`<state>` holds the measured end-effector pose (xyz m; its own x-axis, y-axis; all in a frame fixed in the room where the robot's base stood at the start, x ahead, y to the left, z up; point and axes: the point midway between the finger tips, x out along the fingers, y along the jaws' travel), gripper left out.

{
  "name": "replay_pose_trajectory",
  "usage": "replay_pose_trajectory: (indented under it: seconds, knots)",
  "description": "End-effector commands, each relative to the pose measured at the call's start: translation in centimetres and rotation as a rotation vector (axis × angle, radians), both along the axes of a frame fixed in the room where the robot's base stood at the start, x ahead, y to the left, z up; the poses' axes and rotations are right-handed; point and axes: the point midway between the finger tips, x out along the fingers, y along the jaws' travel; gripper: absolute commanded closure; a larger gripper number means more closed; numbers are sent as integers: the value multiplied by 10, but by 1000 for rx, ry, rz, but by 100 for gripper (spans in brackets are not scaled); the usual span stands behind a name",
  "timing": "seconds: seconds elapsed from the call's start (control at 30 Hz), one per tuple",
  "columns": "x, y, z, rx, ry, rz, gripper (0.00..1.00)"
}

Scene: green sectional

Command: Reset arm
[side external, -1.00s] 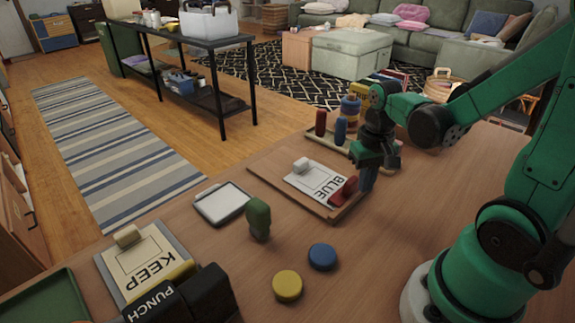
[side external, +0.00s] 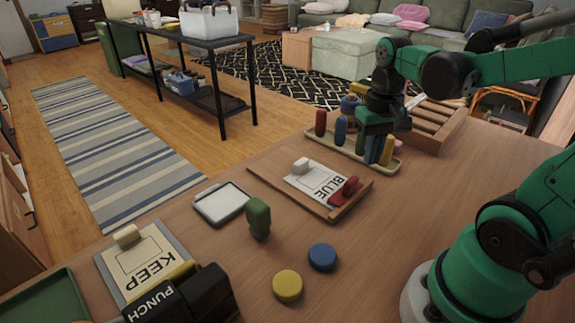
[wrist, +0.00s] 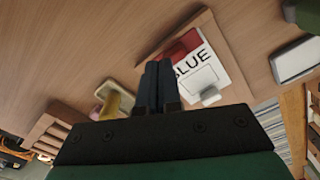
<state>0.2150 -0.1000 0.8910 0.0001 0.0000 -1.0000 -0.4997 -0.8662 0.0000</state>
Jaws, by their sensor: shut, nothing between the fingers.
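My green and black arm reaches in from the right in the side external view. My gripper (side external: 378,152) is raised over the right end of the beige peg tray (side external: 346,153), near the wooden board. In the wrist view my gripper's dark fingers (wrist: 155,85) are together with nothing between them. They point toward the bare table beside the board with the BLUE card. The exact height above the table is hard to tell.
The wooden board (side external: 262,176) with the BLUE card (side external: 318,180) lies below left of my gripper. A wooden slatted rack (side external: 435,125) stands behind it. A green stamp (side external: 259,217), blue disc (side external: 322,257) and yellow disc (side external: 288,286) are in front. The table's right-middle is clear.

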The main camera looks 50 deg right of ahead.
Motion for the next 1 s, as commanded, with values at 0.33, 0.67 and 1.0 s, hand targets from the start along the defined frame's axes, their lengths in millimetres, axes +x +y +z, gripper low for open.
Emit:
replay_pose_trajectory:
  seconds: [0.33,0.67,1.0]
  knots:
    - [0,0,6,0,0,0,100]
    - [24,48,11,-101,-281,261,100]
    - [42,101,23,-162,-606,509,100]
